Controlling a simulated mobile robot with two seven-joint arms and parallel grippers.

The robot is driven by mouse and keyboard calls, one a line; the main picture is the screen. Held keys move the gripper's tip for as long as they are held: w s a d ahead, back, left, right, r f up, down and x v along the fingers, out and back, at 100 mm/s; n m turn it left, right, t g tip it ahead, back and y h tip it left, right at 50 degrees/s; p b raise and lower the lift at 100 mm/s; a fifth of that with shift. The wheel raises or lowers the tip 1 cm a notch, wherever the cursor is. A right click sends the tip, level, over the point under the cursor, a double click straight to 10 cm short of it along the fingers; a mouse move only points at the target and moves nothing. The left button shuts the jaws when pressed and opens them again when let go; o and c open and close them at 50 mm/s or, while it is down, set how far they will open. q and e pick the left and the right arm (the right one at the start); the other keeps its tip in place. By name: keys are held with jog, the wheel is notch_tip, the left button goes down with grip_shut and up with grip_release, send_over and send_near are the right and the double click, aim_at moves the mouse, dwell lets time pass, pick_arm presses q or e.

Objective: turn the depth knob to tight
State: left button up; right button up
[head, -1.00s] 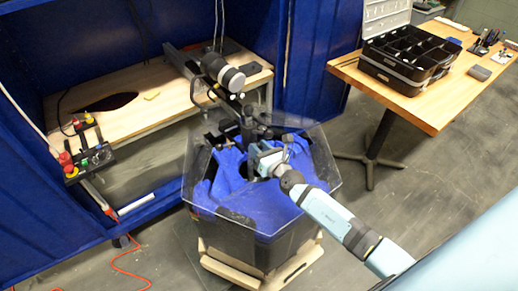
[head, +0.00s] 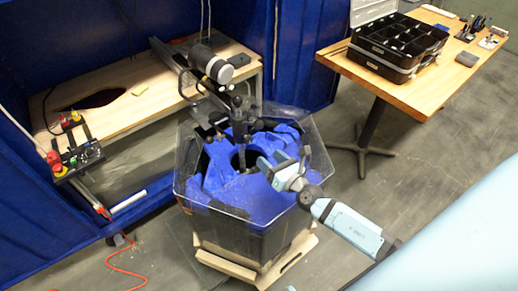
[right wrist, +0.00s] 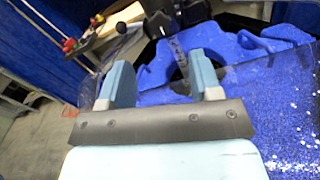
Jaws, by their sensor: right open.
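A clear-rimmed tank (head: 187,197) with blue material inside stands on a wooden base. A black fixture (head: 238,108) with a grey cylinder hangs over it, and its dark post reaches down into the tank. Small dark knob-like parts sit on the fixture; I cannot tell which is the depth knob or how it is set. My right gripper (head: 283,162) is over the right side of the tank, right of the post and apart from it. In the right wrist view its jaws (right wrist: 162,78) are open and empty, with the dark post beyond them. My left gripper is not in view.
A wooden bench (head: 110,122) stands behind the tank. A panel with red and yellow knobs (head: 80,158) is at the left. A wooden table (head: 425,95) with a black organizer (head: 385,68) is at the right. Open floor lies right of the tank.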

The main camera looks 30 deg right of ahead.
jog(key=s, duration=0.2)
jog(key=shift+s+d, duration=0.15)
jog(key=shift+s, duration=0.55)
